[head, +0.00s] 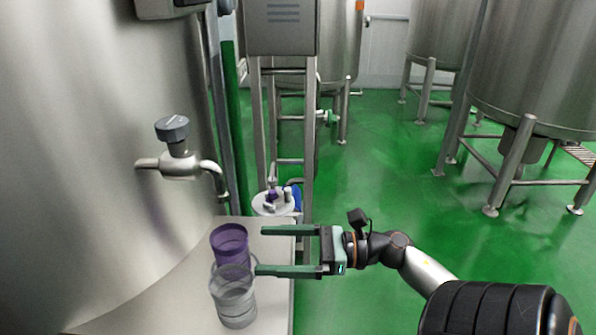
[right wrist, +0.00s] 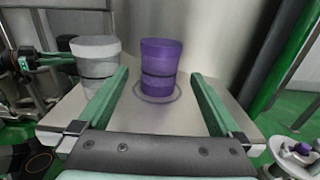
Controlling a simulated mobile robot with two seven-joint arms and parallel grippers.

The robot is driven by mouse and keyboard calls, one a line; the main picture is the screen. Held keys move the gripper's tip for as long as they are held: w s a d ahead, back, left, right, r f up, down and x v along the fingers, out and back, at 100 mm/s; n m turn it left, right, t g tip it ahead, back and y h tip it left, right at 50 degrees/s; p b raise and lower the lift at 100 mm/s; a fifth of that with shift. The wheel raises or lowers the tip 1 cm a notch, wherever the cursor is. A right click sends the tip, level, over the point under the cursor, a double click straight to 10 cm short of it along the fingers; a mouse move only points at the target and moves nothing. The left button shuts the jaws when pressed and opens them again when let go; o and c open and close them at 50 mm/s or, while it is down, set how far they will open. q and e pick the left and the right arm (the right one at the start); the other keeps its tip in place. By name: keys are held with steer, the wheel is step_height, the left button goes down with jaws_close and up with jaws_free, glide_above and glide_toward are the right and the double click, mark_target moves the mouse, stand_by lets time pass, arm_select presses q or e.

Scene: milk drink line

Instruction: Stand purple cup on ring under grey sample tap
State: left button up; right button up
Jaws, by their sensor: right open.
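The purple cup (head: 229,240) stands upright on the steel shelf, below the spout side of the grey sample tap (head: 176,160). In the right wrist view the purple cup (right wrist: 158,66) has a dark band, and the thin ring (right wrist: 157,101) shows around its base. My right gripper (head: 260,250) is open and empty. Its fingers point at the purple cup, one to each side, with the tips just short of it. A clear greyish cup (head: 235,300) stands nearer in the head view; it shows left of the fingers in the right wrist view (right wrist: 95,58).
The steel shelf (head: 276,232) joins the big tank wall (head: 100,60) on the left. A small round stand (head: 262,208) with small items is just beyond the shelf. Green floor (head: 390,190) is open to the right, with tanks on legs farther back.

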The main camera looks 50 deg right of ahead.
steer(key=shift+v, duration=2.25)
stand_by(0.7)
